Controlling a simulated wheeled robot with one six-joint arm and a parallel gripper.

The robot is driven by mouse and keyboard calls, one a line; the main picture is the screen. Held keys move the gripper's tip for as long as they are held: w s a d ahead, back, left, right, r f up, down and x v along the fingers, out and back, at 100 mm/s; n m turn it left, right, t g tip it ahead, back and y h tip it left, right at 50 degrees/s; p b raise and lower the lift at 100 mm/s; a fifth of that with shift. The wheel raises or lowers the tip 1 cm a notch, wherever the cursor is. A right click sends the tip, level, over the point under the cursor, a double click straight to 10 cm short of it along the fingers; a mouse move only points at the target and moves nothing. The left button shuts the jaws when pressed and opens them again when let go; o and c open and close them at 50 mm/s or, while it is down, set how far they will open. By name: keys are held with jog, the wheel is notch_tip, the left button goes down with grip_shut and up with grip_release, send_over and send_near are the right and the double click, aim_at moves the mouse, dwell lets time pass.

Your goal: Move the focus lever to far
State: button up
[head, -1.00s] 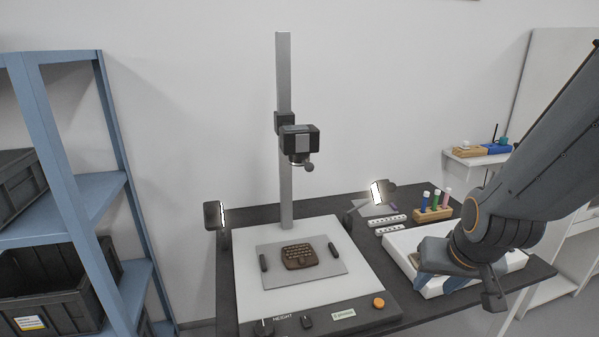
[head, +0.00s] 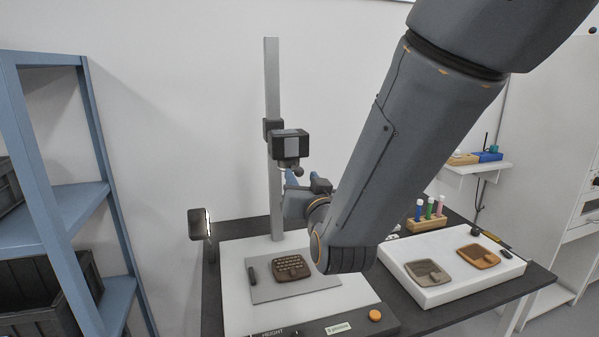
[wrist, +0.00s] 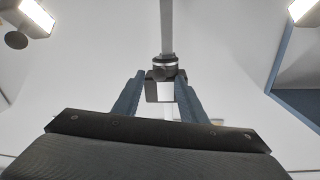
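The black camera (head: 291,144) hangs on the upright grey column of the copy stand. The focus lever (head: 298,171), with a round dark knob, shows at the lower right of its lens, partly behind my gripper. My gripper (head: 292,178) is just below the camera, its blue fingers pointing up toward the lens. In the wrist view my gripper (wrist: 162,80) has its two blue fingers apart, and the camera (wrist: 165,88) appears between them, beyond the tips. The lever is not distinct there, and I cannot tell whether a finger touches it.
A brown tablet (head: 291,268) with impressed marks lies on the stand's grey plate below my gripper. Two lamps flank the stand. A white tray (head: 440,291) with two sherds and a rack of coloured tubes (head: 428,222) stand right. Blue shelving (head: 60,200) is left.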

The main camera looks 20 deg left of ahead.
aim_at(300, 174)
jog(key=shift+p+x, duration=0.4)
jog(key=shift+x, duration=1.85)
jog(key=shift+d, duration=0.1)
grip_shut()
